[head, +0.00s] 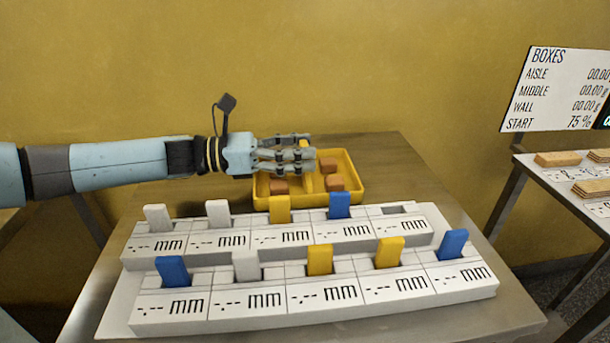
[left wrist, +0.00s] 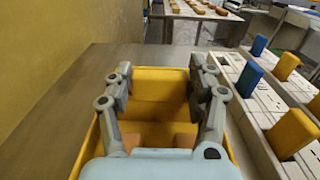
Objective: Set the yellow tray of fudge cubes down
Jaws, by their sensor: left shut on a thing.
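The yellow tray (head: 350,195) is at the back of the metal table, behind the rows of gauges. It also shows under my fingers in the left wrist view (left wrist: 160,85). It looks level; I cannot tell whether it touches the tabletop. Brown fudge cubes (head: 335,183) lie in it on both sides of a middle divider. My left gripper (head: 305,158) is over the tray's middle and shut on the tray. The exact grip point is partly hidden by the fingers. My right gripper is not in view.
Two rows of white gauge blocks (head: 320,295) with blue, white and yellow tabs stand close in front of the tray. Bare tabletop (head: 385,155) lies to the tray's right and behind. A yellow wall is behind. A side table (head: 575,175) holds wooden pieces under a sign (head: 560,90).

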